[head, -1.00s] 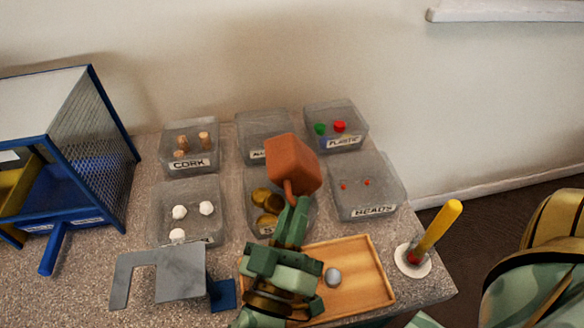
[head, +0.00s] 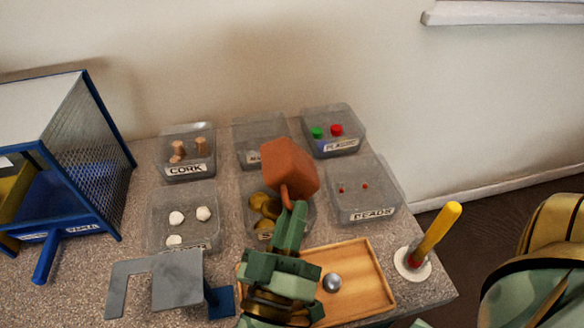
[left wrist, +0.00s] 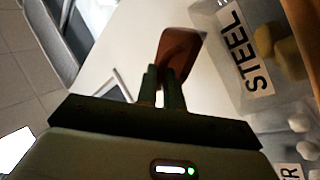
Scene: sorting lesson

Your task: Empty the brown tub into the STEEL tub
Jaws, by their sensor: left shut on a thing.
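The brown tub (head: 289,168) is held up by its handle in my left gripper (head: 288,203), which is shut on it. It hangs tilted over the back part of the STEEL tub (head: 309,222). Its inside is turned away, so I cannot tell what it holds. The STEEL tub is clear and contains several gold-brown pieces (head: 262,207); my gripper and the brown tub hide part of it. In the left wrist view, the brown tub (left wrist: 181,55) is beyond the fingers (left wrist: 163,88), and the STEEL label (left wrist: 246,52) shows at right.
Clear tubs surround it: CORK (head: 187,168), PLASTIC (head: 341,147), BEADS (head: 372,212) and one with white balls (head: 180,248). A wooden tray (head: 365,285) with a grey ball (head: 332,282) lies in front. A yellow-handled tool (head: 437,228) stands at right, a blue-framed mesh box (head: 90,150) at left.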

